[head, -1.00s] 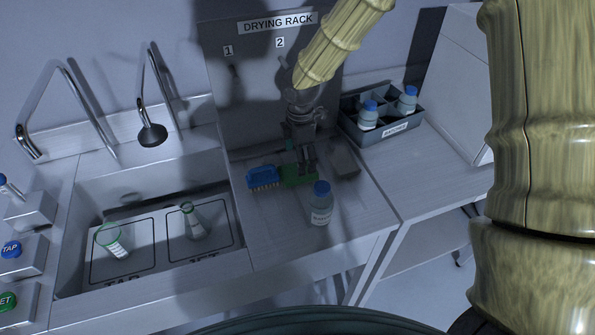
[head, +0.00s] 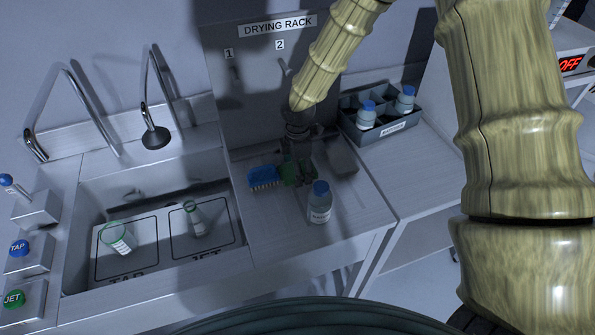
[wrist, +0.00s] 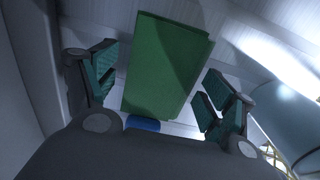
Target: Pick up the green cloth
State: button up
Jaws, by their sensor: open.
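The green cloth (head: 290,178) lies on the counter right of the sink, partly hidden by my gripper (head: 296,174) in the head view. In the wrist view the cloth (wrist: 165,68) is a folded green block between the two open fingers of my gripper (wrist: 160,90). A gap shows between the cloth and each finger. Nothing is held.
A blue brush (head: 263,177) sits just left of the cloth. A blue-capped bottle (head: 320,204) stands in front, to the right. A grey block (head: 342,157) is on the right.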

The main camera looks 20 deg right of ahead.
jog(key=c, duration=1)
jog(key=shift+r, duration=0.1)
notch_tip(320, 180, up, 10)
jog(key=b, duration=0.3)
jog(key=shift+o, duration=0.3)
jog(key=shift+c, duration=0.3)
